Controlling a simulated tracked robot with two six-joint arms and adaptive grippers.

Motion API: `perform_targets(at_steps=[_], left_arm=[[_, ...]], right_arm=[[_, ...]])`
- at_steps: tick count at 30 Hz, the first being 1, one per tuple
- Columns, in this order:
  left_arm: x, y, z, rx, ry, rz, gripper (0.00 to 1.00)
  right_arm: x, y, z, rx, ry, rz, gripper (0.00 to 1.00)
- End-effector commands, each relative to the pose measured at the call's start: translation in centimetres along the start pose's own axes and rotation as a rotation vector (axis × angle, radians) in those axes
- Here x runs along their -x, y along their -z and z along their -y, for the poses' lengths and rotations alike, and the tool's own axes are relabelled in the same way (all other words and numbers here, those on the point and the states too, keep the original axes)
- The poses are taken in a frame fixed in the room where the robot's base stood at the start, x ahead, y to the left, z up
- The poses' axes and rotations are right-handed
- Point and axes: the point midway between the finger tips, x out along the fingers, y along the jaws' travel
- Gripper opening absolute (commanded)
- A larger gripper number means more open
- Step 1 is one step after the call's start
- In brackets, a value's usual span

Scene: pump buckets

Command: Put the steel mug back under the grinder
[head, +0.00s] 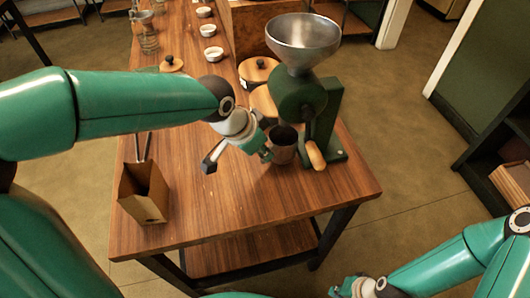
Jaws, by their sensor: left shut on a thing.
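The steel mug (283,148) is upright at the left side of the green grinder (300,97), below its body and beside the wooden crank handle (315,155). My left gripper (266,152) is shut on the mug from its left side. I cannot tell whether the mug's bottom touches the table. The grinder has a wide steel hopper (303,40) on top and a green stand on its right. My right gripper (356,289) is low at the bottom edge, away from the table; its fingers are too small and cut off to read.
The wooden table (240,218) is clear in front of the mug. An open brown paper bag (144,195) stands at its front left. Wooden-lidded canisters (257,71) stand behind the grinder.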

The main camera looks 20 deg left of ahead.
Motion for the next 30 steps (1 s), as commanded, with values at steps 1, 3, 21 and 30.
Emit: perform_targets(at_steps=[1,3,21,30], left_arm=[[-0.59,-0.32,0.01,0.001,0.000,0.001,0.00],[-0.86,-0.45,0.04,0.001,0.000,0.001,0.00],[-1.00,-0.57,0.06,0.001,0.000,0.000,0.34],[-0.51,-0.40,0.07,0.001,0.001,-0.001,0.34]], right_arm=[[-0.11,0.00,-0.04,0.000,0.000,0.000,0.00],[-0.12,0.00,-0.04,0.000,0.000,0.000,0.00],[-0.28,0.01,-0.10,0.000,0.000,0.000,0.00],[0.01,0.01,0.00,0.000,0.000,0.000,0.00]])
